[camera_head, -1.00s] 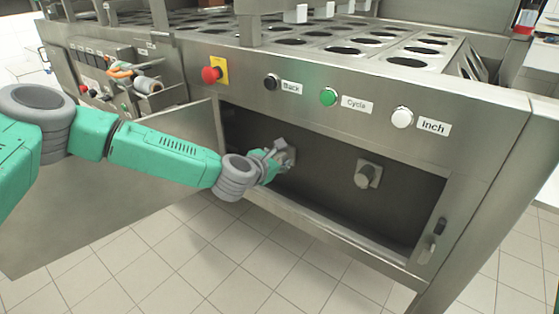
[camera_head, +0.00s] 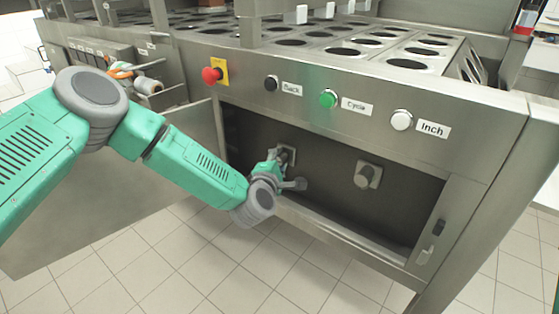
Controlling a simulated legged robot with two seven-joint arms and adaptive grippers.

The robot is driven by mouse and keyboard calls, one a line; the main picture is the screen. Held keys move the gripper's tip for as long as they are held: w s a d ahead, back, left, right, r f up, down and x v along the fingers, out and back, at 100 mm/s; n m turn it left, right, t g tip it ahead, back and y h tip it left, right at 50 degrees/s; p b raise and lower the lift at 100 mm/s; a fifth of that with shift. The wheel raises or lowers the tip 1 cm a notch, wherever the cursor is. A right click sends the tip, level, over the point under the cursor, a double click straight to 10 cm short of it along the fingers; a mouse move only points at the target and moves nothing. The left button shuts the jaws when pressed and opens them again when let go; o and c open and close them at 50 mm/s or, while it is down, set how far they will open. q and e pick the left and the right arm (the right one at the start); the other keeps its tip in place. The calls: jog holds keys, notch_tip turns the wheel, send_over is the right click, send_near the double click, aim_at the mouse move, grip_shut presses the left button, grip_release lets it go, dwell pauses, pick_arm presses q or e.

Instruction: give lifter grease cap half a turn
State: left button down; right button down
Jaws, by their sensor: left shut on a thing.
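Two grey grease caps sit on square plates on the back wall of the open compartment (camera_head: 330,205). The left cap is mostly hidden behind my left gripper (camera_head: 280,161); its square plate (camera_head: 291,153) shows around the fingers. My left gripper is shut on this left cap, with the forearm reaching in from the left and the wrist low in front of the opening. The right cap (camera_head: 363,176) is clear and untouched. No label shows which cap is the lifter's. My right gripper is out of view.
The compartment's door (camera_head: 120,200) stands open at the left, behind my arm. Above the opening are a red stop button (camera_head: 211,75) and the Back (camera_head: 271,83), Cycle (camera_head: 328,98) and Inch (camera_head: 401,119) buttons. A latch (camera_head: 433,240) is on the right frame.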

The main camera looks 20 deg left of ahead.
pick_arm(q)
jog(key=m+t, duration=0.1)
jog(key=m, duration=0.3)
jog(key=m+t, duration=0.1)
jog(key=m, duration=0.2)
jog(key=shift+s+d+f+t, duration=0.2)
jog(key=shift+d+f+t, duration=0.1)
jog(key=shift+f, duration=0.05)
jog(key=m+t+h, duration=0.1)
jog(key=m, duration=0.3)
jog(key=shift+f+b, duration=0.15)
jog(key=shift+b, duration=0.25)
jog(key=m+t+h, duration=0.1)
jog(key=m+h, duration=0.1)
jog(key=m, duration=0.2)
jog(key=shift+m, duration=0.3)
jog(key=m+h, duration=0.2)
jog(key=m, duration=0.1)
jog(key=m+h, duration=0.2)
jog(key=m, duration=0.2)
jog(key=shift+a+m, duration=0.2)
jog(key=shift+m, duration=0.1)
jog(key=m+h, duration=0.1)
jog(key=m, duration=0.2)
jog(key=m+g+h, duration=0.1)
jog(key=m+h, duration=0.1)
jog(key=m, duration=0.2)
jog(key=shift+a, duration=0.1)
jog(key=shift+w+m+h, duration=0.1)
jog(key=shift+m+h, duration=0.2)
